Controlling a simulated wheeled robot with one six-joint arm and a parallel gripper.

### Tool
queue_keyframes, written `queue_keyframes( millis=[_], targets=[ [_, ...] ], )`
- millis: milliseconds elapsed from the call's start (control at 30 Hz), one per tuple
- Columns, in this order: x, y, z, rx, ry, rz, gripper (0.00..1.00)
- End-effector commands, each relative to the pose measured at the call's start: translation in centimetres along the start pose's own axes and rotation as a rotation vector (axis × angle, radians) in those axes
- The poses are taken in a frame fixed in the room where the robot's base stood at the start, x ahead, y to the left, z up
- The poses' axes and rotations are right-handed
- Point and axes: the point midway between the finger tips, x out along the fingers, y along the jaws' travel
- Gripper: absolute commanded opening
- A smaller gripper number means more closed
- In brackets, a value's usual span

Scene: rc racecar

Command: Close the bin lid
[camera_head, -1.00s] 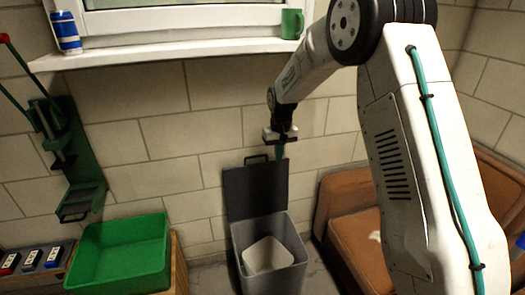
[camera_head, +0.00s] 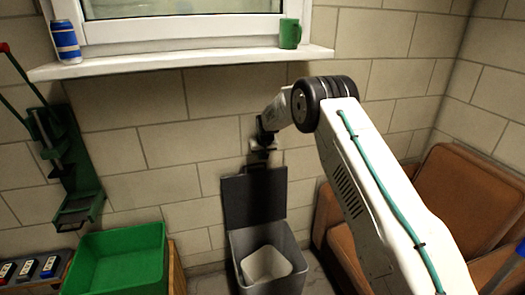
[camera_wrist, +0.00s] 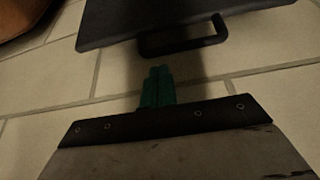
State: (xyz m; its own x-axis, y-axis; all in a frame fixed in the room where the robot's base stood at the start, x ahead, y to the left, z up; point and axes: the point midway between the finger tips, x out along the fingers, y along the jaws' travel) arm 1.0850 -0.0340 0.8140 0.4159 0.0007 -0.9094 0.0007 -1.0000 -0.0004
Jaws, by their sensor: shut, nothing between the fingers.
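The grey bin (camera_head: 290,276) stands on the floor against the tiled wall. Its dark lid (camera_head: 255,203) is raised upright at the back, and a pale inner bucket (camera_head: 267,264) shows inside. My gripper (camera_head: 262,155) is above the lid's top edge, close to the wall; its fingertips are not visible there. In the wrist view my gripper's green fingers (camera_wrist: 159,74) are together and empty. The lid (camera_wrist: 150,18) and its black handle (camera_wrist: 185,36) lie just beyond the fingertips, with a visible gap between.
A green tray (camera_head: 118,229) stands left of the bin, and a brown armchair (camera_head: 455,203) stands to the right. A windowsill (camera_head: 180,61) above holds a can (camera_head: 66,42) and a green mug (camera_head: 290,33). A green device (camera_head: 68,158) hangs at the left.

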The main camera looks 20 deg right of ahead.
Motion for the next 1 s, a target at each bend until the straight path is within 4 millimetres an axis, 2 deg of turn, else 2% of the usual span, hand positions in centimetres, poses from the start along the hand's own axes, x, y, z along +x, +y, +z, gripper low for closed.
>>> queue_keyframes(
  millis=[100, 300, 733, 1000],
  targets=[
    [1.4, 0.0, 0.0, 0.000, 0.000, 0.000, 0.00],
    [2.1, 0.1, 0.0, 0.000, 0.000, 0.000, 0.00],
    [1.9, -0.1, 0.2, -0.001, 0.008, 0.000, 0.00],
    [0.5, -0.9, 2.5, -0.008, 0.073, -0.003, 0.00]
  ],
)
